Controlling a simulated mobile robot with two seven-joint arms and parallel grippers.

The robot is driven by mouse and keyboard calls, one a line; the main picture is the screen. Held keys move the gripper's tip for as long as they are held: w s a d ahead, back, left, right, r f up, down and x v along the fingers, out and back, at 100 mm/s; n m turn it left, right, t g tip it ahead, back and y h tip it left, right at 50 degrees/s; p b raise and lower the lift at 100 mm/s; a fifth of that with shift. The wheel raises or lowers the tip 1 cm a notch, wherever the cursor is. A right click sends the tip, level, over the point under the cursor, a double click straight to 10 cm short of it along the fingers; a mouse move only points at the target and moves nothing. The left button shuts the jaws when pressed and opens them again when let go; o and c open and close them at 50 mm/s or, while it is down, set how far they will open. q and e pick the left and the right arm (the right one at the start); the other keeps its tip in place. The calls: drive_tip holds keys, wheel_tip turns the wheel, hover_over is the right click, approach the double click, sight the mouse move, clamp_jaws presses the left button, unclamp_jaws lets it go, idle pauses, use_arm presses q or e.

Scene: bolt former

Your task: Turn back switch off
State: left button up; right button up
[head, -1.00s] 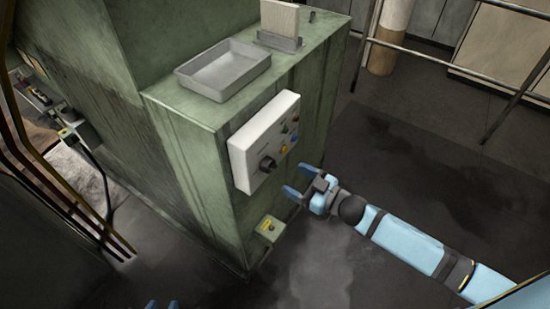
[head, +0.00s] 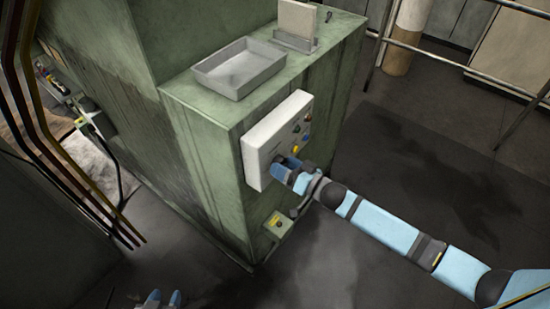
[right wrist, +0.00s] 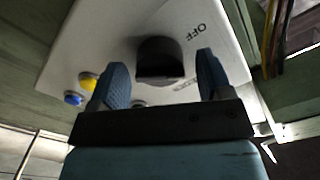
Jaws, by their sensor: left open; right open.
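The white control panel (head: 264,143) is mounted on the side of the green machine. In the right wrist view, its black rotary switch (right wrist: 160,58) sits on the panel face, with the word OFF (right wrist: 199,33) printed beside it. My right gripper (head: 286,165) is at the lower left part of the panel and covers most of the switch in the head view. In the right wrist view the right gripper (right wrist: 161,82) is open, with one finger on each side of the switch; I cannot tell whether they touch it. My left gripper (head: 162,298) is open at the bottom edge of the head view.
Coloured buttons, including a yellow one (right wrist: 87,82) and a blue one (right wrist: 73,98), sit beside the switch. A grey tray (head: 238,84) stands on the machine. The floor at right is clear.

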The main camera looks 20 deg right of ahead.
drive_tip(key=shift+c, duration=0.9)
drive_tip(key=c, duration=1)
drive_tip(key=shift+o, duration=0.2)
drive_tip(key=n+b, duration=0.1)
drive_tip(key=n, duration=0.6)
drive_tip(key=shift+n, duration=0.3)
drive_tip(key=o, duration=1.1)
drive_tip(key=shift+o, duration=0.2)
drive_tip(key=p+v, duration=0.2)
drive_tip(key=v, duration=0.6)
